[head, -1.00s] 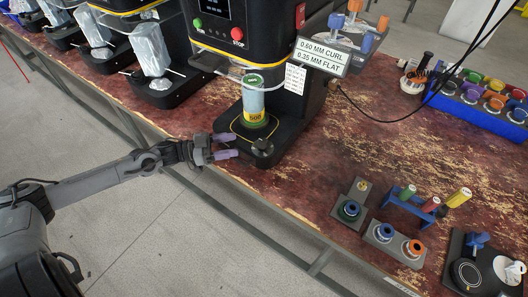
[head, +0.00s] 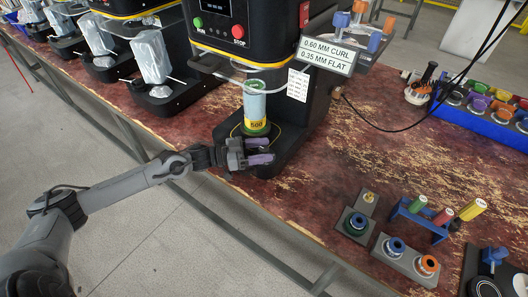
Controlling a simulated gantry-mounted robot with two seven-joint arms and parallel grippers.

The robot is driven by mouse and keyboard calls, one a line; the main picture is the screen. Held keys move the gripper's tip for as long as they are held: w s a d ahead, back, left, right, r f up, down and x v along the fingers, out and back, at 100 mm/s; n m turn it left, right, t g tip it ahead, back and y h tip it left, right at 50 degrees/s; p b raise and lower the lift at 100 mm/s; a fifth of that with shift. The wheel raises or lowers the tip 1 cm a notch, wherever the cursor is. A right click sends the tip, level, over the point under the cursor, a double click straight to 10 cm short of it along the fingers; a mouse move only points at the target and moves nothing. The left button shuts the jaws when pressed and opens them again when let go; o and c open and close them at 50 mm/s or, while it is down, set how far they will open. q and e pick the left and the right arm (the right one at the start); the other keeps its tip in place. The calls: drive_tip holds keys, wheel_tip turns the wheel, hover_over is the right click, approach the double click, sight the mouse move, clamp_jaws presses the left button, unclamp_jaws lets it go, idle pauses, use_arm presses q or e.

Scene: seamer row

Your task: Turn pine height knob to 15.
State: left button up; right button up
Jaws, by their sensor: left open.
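The seamer (head: 240,22) is black, with a green and a red button. A can (head: 254,103) with a yellow "500" band and green ends stands upright on its base (head: 290,142). In the earlier frame a small dark knob shows at the base's front edge; now my left gripper (head: 264,151) covers that place. Its two purple-grey fingers are open and point right, in front of the can. I cannot tell whether they touch the knob. No pine colour or number scale on the knob is readable. My right gripper is out of view.
More seamers with pale wrapped cans (head: 150,57) stand at the left. A cable crosses the table's bare middle.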

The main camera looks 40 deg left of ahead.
use_arm(q)
drive_tip(key=shift+w+d, duration=0.3)
drive_tip(key=shift+w, duration=0.05)
drive_tip(key=shift+c, duration=0.3)
